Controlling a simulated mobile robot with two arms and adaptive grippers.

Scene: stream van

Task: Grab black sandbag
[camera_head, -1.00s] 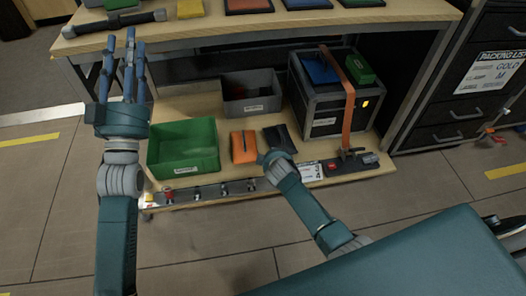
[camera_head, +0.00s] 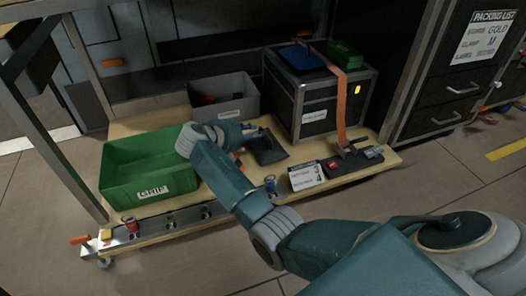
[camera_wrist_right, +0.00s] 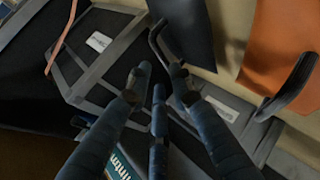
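The black sandbag (camera_head: 268,150) lies on the low wooden shelf in the head view, between the green bin and the black case. My right gripper (camera_head: 250,128) is over its upper left part. In the right wrist view the black sandbag (camera_wrist_right: 186,28) is at top centre, with a dark curved handle. The right gripper's fingers (camera_wrist_right: 159,80) are spread, with one fingertip close to or touching the handle; contact is unclear. An orange sandbag (camera_wrist_right: 268,45) is to its right in that view; my right arm mostly hides it in the head view. My left gripper is out of view.
The green bin (camera_head: 152,193) stands left, and a grey bin (camera_head: 238,112) behind. The black case (camera_head: 313,117) with an orange strap (camera_head: 341,103) stands right. A metal strip with small items (camera_head: 160,223) and a label card (camera_head: 306,176) line the front edge.

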